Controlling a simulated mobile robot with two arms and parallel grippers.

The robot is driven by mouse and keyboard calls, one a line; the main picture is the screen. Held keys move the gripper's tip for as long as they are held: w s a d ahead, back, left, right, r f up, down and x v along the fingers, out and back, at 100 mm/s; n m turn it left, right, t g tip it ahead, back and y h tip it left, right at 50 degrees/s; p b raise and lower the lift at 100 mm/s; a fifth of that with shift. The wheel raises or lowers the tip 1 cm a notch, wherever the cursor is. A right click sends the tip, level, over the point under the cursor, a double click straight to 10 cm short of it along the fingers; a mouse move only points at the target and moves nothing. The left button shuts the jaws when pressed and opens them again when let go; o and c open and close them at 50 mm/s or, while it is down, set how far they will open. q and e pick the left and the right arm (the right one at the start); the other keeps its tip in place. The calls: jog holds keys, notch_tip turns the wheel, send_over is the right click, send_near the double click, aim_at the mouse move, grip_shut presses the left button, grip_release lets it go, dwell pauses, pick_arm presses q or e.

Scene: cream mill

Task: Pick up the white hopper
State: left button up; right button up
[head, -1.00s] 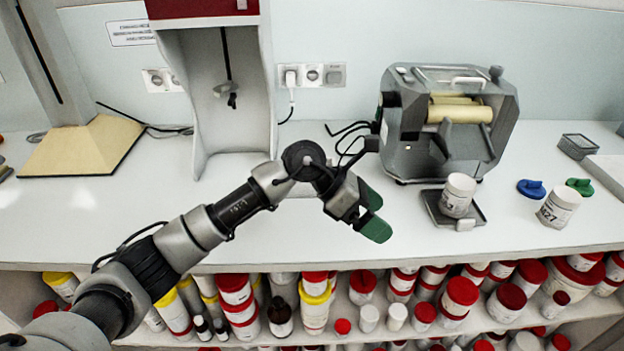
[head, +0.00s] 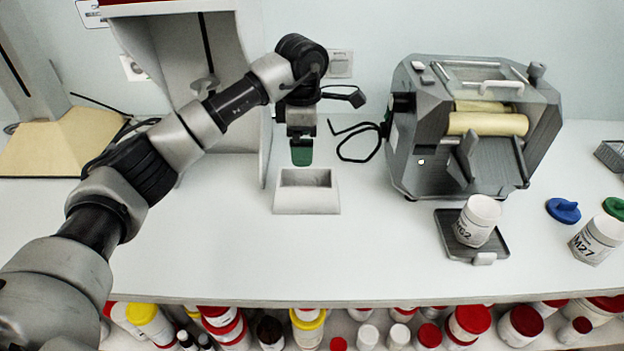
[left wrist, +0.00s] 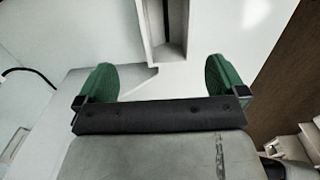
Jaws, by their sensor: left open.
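The white hopper (head: 306,204) is a small, open-topped box with sloping walls. It stands on the white counter, left of the mill (head: 470,130). My left gripper (head: 301,153) hangs just behind and above it in the head view, green fingertips pointing down. In the left wrist view the gripper (left wrist: 162,82) is open, with nothing between its fingers. My right gripper is in neither view.
A labelled white jar (head: 480,215) stands on a dark tray (head: 490,250) before the mill. Another jar (head: 595,240) and a blue lid (head: 563,210) are at right. A tall grey housing (head: 190,60) stands behind my left arm. The counter front is clear.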

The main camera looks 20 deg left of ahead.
aim_at(306, 180)
pick_arm(q)
jog(key=f+p, duration=0.1)
jog(key=f, duration=0.5)
jog(key=s+f+p, duration=0.1)
jog(key=f, duration=0.2)
jog(key=shift+d+f+p, duration=0.15)
jog(key=shift+d+p, duration=0.15)
jog(key=shift+d, duration=0.1)
jog(key=shift+f, duration=0.4)
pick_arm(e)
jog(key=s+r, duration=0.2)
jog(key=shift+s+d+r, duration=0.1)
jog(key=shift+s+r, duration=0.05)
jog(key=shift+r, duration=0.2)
pick_arm(q)
jog(key=shift+c, duration=0.2)
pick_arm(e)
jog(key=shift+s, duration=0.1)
pick_arm(q)
jog(key=c, duration=0.7)
jog(key=shift+c, duration=0.3)
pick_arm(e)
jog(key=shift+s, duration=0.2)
pick_arm(q)
jog(key=shift+r, duration=0.15)
